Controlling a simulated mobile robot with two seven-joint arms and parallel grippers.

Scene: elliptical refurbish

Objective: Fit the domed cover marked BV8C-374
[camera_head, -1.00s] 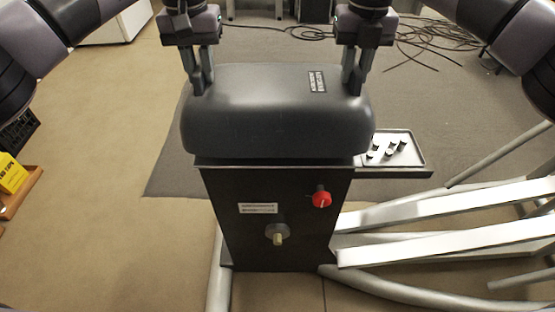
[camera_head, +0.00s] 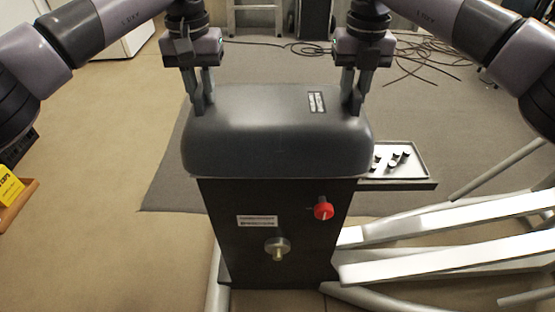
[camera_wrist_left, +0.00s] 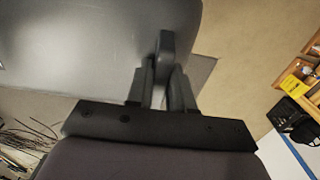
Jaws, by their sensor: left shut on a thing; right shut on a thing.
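The domed cover (camera_head: 270,135) is dark grey with rounded edges and a small label on its top right. It sits over the top of the black housing (camera_head: 265,215), and no gap shows between them from the front. My left gripper (camera_head: 203,104) is shut on the cover's back left edge. In the left wrist view, the left gripper's fingers (camera_wrist_left: 163,85) close on the edge of the cover (camera_wrist_left: 80,45). My right gripper (camera_head: 354,104) is shut on the cover's back right edge. The label's text is too small to read.
A red knob (camera_head: 323,209) and a metal shaft (camera_head: 277,249) stick out of the housing's front. A tray (camera_head: 425,165) with several small dark parts is at its right. Pale metal bars (camera_head: 450,225) extend right. Cables (camera_head: 420,50) lie on the floor behind.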

